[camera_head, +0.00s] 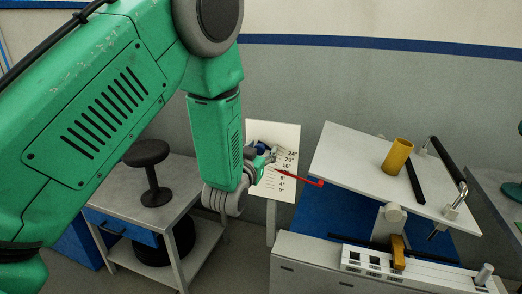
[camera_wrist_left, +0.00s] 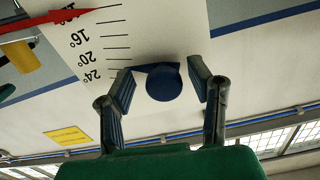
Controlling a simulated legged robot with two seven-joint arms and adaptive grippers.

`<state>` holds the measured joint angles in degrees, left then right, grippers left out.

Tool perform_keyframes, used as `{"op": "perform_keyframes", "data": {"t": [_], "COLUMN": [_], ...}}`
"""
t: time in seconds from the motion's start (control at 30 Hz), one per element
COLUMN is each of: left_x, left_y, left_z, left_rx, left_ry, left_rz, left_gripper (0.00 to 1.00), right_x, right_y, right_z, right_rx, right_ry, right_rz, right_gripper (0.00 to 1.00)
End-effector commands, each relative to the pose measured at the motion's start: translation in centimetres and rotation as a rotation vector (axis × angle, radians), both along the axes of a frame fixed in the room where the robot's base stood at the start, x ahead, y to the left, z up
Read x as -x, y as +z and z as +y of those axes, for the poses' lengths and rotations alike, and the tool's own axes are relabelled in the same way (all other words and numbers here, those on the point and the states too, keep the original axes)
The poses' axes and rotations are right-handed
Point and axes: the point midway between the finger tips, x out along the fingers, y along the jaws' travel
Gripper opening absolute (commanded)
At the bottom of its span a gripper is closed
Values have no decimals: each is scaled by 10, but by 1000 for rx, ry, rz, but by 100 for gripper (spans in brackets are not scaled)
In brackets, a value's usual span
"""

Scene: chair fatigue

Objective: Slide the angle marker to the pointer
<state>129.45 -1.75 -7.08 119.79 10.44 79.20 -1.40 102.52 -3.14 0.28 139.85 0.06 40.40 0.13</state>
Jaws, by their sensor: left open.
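The angle marker is a round blue knob (camera_wrist_left: 163,82) on a white scale board (camera_head: 287,135), near the 24° end. In the head view only a bit of blue (camera_head: 262,147) shows behind my gripper. The red pointer (camera_head: 308,179) reaches across the board lower down; in the left wrist view the pointer (camera_wrist_left: 70,15) lies near the label beyond 16°. My left gripper (camera_head: 260,160) is at the board. In the left wrist view its open fingers (camera_wrist_left: 160,75) stand either side of the knob, with gaps visible. My right gripper is not in view.
A tilted white board (camera_head: 350,155) carries a yellow cylinder (camera_head: 397,156) and a black bar, right of the scale. Below it is a white bench rail (camera_head: 370,262). A black stool-like object (camera_head: 150,170) stands on a grey table (camera_head: 182,180) at left.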

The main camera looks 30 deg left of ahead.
Motion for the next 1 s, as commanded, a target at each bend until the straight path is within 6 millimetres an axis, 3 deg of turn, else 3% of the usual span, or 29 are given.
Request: {"op": "perform_keyframes", "data": {"t": [0.13,0.17,0.27,0.3,0.47,0.8,1.0], "left_x": [0,0,0,0,0,4,4], "left_y": [-1,-1,-1,-1,-4,-58,-61], "left_z": [2,2,2,2,3,18,19], "left_rx": [2,2,2,3,6,137,156], "left_ry": [1,1,0,0,1,2,0], "left_rz": [0,0,1,0,0,-31,-36], "left_gripper": [47,40,5,0,0,0,0], "right_x": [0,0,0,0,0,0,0], "right_y": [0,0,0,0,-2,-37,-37], "right_z": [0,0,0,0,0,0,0], "right_rx": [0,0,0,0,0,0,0], "right_ry": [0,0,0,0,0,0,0], "right_rz": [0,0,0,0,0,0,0], "right_gripper": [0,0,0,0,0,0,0]}}
